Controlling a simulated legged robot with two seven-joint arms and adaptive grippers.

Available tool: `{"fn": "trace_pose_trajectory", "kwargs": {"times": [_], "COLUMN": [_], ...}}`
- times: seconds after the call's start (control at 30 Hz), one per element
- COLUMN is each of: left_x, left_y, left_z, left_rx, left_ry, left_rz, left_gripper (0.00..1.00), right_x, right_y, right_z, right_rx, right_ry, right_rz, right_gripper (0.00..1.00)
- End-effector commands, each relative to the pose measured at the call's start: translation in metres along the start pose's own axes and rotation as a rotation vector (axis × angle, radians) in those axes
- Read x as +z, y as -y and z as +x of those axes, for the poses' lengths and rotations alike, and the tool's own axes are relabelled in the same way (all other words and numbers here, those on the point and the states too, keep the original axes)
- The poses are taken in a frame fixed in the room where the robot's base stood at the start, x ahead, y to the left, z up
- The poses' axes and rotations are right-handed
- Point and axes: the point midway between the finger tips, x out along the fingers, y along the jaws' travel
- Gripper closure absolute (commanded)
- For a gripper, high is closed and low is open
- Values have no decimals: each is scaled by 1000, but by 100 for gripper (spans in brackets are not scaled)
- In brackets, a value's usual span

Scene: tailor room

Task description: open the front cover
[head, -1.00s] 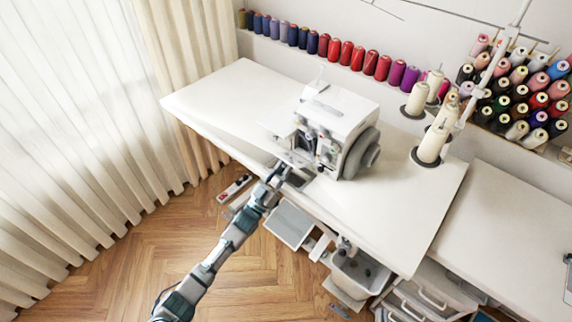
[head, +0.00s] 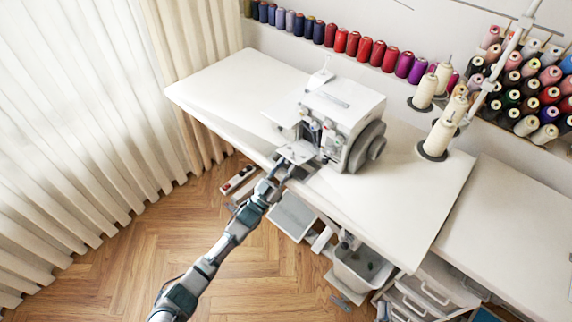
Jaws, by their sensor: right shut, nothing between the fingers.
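A white overlock sewing machine (head: 343,105) stands on the white table, its front facing the lower left. Tension dials show on its front, with darker mechanism below them. A pale plate, which looks like the front cover (head: 298,151), sits low at the machine's front left. I cannot tell how far it is open. My left gripper (head: 284,170) is at the table's front edge, just below this plate and touching or very close to it. Its fingers are too small to read. My right gripper is not in view.
Cream thread cones (head: 437,138) stand at the right, with rows of coloured spools (head: 365,50) behind. A grey bin (head: 360,268) and drawers (head: 425,290) are below the table.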

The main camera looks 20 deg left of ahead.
Motion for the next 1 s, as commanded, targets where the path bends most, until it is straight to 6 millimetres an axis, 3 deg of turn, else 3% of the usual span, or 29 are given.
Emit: {"fn": "trace_pose_trajectory", "kwargs": {"times": [0.47,0.57,1.0], "left_x": [-4,-3,0], "left_y": [0,0,1], "left_z": [-3,-16,-105], "left_rx": [-1,-1,-2], "left_ry": [-6,-4,-1], "left_rz": [0,0,-1], "left_gripper": [54,54,54], "right_x": [-1,-1,-1], "right_y": [1,1,1], "right_z": [-2,-2,-2], "right_rx": [-2,-1,-1], "right_ry": [3,2,0], "right_rz": [0,0,0], "right_gripper": [100,100,100]}}
